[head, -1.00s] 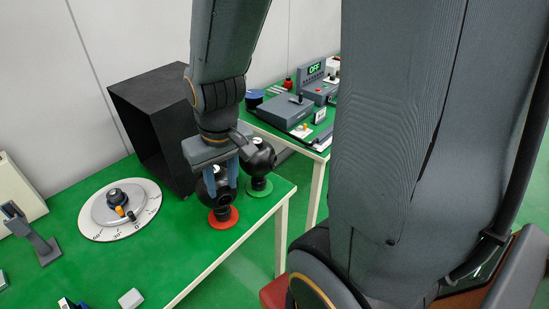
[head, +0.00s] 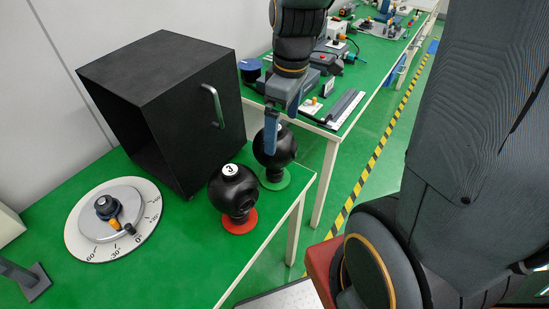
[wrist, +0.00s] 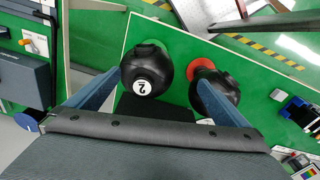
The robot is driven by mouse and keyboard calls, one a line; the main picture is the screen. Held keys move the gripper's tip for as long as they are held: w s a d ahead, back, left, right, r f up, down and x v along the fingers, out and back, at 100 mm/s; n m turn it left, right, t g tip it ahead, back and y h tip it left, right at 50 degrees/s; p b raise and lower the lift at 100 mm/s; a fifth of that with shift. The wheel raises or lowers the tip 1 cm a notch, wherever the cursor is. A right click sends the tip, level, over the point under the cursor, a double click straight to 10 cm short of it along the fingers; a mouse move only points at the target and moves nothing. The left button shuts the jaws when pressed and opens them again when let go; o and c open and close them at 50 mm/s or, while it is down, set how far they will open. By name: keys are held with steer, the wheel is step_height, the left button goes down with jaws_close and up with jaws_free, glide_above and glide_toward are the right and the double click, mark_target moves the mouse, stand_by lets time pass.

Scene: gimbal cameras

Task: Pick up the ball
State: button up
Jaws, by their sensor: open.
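Two black balls stand on the green table (head: 180,270). The ball marked 3 (head: 232,188) sits on a red base (head: 238,224). The other ball (head: 283,150) sits on a green base (head: 275,180) and shows a 2 in the wrist view (wrist: 146,68). My gripper (head: 271,150) is open at the 2 ball, its finger hiding part of it in the head view. In the wrist view, the 2 ball lies between my gripper's fingers (wrist: 158,76), nearer the left one. The right finger covers part of the 3 ball (wrist: 222,88). Contact cannot be told.
A black open box (head: 195,115) with a handle stands left of the balls. A dial (head: 112,220) lies further left. A second green table (head: 375,82) with devices stands behind, across a gap. The table's right edge is close to both balls.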

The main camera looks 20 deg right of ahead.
mark_target(287, 146)
steer(key=w+n, duration=0.1)
steer(key=n, duration=0.1)
steer(key=w+f+n+b, duration=0.1)
steer(key=n, duration=0.1)
steer(key=shift+w+d, duration=0.1)
steer(key=shift+d, duration=0.05)
steer(key=n, duration=0.1)
steer(key=w+n, duration=0.1)
steer(key=n, duration=0.1)
steer(key=n+y+b, duration=0.1)
steer(key=n, duration=0.1)
steer(key=shift+w+f+g, duration=0.15)
steer(key=shift+w+g, duration=0.25)
steer(key=shift+f, duration=0.95)
steer(key=shift+w+a+f+p, duration=0.15)
steer(key=shift+f+p, duration=0.25)
steer(key=shift+f, duration=0.55)
steer(key=shift+s+a+f+p, duration=0.1)
steer(key=shift+a+f+p, duration=0.2)
steer(key=shift+f, duration=0.65)
steer(key=shift+w+a+f+p, duration=0.1)
steer(key=shift+f+p, duration=0.35)
steer(key=shift+f, duration=0.5)
steer(key=shift+c, duration=0.4)
steer(key=c, duration=1.5)
steer(key=shift+c, duration=0.3)
steer(key=shift+r, duration=0.1)
